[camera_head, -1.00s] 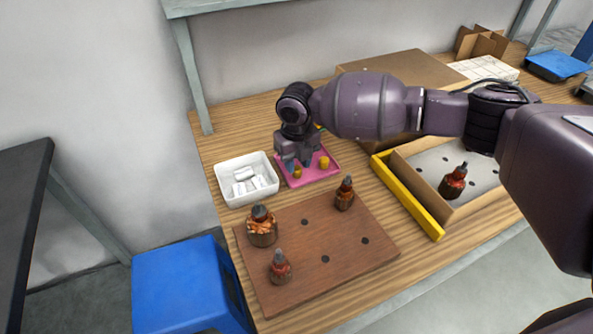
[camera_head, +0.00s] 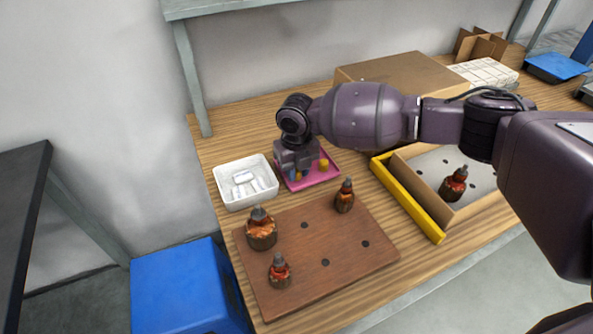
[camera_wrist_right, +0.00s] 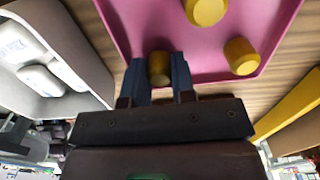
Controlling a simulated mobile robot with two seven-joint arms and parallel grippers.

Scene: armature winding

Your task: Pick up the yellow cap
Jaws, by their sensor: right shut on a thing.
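My right gripper (camera_head: 296,174) reaches down over the left part of the pink tray (camera_head: 326,178). In the right wrist view its two blue fingers are closed on a yellow cap (camera_wrist_right: 158,68), one on each side. The pink tray also shows in this view (camera_wrist_right: 203,62), and the held cap is at or just above it. Two other yellow caps show in the right wrist view, one at the top (camera_wrist_right: 206,10) and one to the right (camera_wrist_right: 241,56). One free cap shows in the head view (camera_head: 324,164). My left gripper is not in view.
A white bin (camera_head: 232,197) with white pieces stands just left of the pink tray. A brown board (camera_head: 300,255) with several wound armatures lies in front. A yellow-edged box (camera_head: 407,199) and a cardboard box (camera_head: 400,70) stand to the right and behind.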

